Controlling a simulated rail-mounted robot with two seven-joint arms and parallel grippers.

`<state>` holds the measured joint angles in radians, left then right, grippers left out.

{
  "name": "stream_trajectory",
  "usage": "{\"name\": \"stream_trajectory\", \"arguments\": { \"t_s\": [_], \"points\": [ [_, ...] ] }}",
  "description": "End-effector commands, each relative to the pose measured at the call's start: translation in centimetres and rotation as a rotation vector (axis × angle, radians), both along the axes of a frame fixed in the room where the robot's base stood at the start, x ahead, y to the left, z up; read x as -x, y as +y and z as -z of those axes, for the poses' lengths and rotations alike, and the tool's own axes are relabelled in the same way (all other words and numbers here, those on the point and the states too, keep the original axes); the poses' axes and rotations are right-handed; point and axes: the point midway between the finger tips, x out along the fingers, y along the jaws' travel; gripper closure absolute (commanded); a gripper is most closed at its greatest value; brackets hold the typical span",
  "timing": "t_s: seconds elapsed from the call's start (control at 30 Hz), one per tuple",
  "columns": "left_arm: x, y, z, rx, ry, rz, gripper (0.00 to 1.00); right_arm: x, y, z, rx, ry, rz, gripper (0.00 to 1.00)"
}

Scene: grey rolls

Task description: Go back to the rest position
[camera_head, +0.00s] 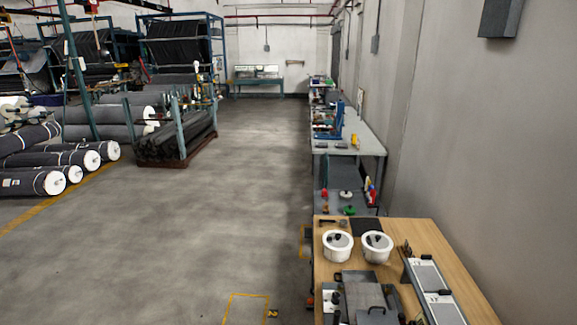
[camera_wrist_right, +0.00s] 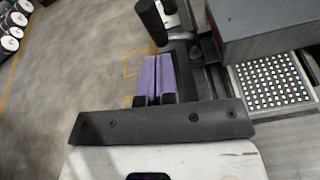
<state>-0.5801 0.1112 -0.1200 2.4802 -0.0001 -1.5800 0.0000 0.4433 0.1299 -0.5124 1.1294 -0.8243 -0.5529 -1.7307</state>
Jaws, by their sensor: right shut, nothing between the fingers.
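My right gripper (camera_wrist_right: 158,64) shows in the right wrist view, with its two purple fingers pressed together and nothing between them. It is over the grey floor, to the left of a dark machine or bench part. No gripper shows in the head view. My left gripper is in neither view.
A wooden table (camera_head: 447,262) at lower right holds two white pots (camera_head: 338,246) and several devices. A grey workbench (camera_head: 362,135) stands beyond it along the wall. In the right wrist view, a perforated plate (camera_wrist_right: 272,80) and a black cylinder (camera_wrist_right: 151,22) are close. Open floor (camera_head: 215,205) lies left.

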Motion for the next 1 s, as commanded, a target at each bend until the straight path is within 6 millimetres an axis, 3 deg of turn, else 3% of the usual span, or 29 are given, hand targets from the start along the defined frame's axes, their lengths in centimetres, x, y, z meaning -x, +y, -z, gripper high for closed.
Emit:
{"name": "stream_trajectory", "arguments": {
  "t_s": [0.17,0.27,0.37,0.57,0.63,0.77,1.0],
  "points": [
    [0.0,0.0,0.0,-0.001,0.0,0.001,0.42,0.8,-2.0,1.0,-0.367,-0.008,0.265,1.0],
    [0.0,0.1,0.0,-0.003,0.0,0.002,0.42,1.4,-2.6,0.2,-0.656,-0.044,0.461,1.0],
    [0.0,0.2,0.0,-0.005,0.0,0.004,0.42,2.0,-2.3,-2.3,-0.988,-0.108,0.65,1.0],
    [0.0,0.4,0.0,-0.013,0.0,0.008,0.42,4.7,-1.1,-11.3,-1.725,-0.221,0.995,1.0],
    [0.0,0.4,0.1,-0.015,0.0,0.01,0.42,7.1,-0.7,-13.0,-1.92,-0.208,1.099,1.0],
    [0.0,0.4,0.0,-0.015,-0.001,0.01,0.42,13.0,-0.5,-14.6,-2.167,-0.131,1.267,1.0],
    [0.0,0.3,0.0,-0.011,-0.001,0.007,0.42,26.2,-1.9,-13.8,-2.311,0.056,1.423,1.0]
  ]
}}
